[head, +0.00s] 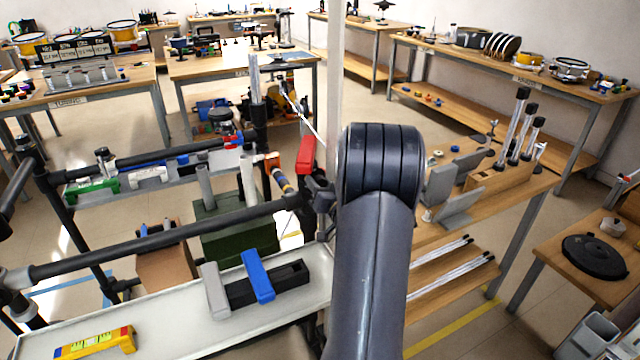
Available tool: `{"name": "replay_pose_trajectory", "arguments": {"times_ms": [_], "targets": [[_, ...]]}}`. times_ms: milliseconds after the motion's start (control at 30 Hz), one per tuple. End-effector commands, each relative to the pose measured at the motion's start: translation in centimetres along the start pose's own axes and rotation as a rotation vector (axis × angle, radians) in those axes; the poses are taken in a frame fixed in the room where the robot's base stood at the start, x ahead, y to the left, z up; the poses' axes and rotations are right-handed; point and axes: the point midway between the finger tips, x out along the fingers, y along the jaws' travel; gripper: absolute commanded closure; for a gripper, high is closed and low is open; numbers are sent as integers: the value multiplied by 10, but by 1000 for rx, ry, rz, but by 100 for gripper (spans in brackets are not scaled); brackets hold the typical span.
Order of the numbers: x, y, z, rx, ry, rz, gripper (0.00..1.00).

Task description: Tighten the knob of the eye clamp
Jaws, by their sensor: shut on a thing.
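My dark arm (365,255) rises through the middle of the head view and hides what lies behind it. My gripper is not visible; it is out of sight beyond the arm. A dark clamp-like fitting (319,194) shows just left of the arm, near the right end of a black horizontal bar (180,235). It may be the eye clamp, but its knob cannot be made out. Whether my gripper touches it cannot be seen.
A pale tray (190,335) with a blue-and-grey block tool and a yellow level (95,343) lies at front left. A red-handled part (305,155) stands close left of the arm. A wooden bench (480,200) with grey plates and upright rods is right.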

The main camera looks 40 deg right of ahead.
Motion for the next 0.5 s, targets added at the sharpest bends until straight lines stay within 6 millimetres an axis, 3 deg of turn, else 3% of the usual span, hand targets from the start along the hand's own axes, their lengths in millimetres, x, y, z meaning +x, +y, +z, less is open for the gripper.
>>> {"name": "replay_pose_trajectory", "arguments": {"times_ms": [500], "targets": [[0,1,0,493,-1,2,86]]}}
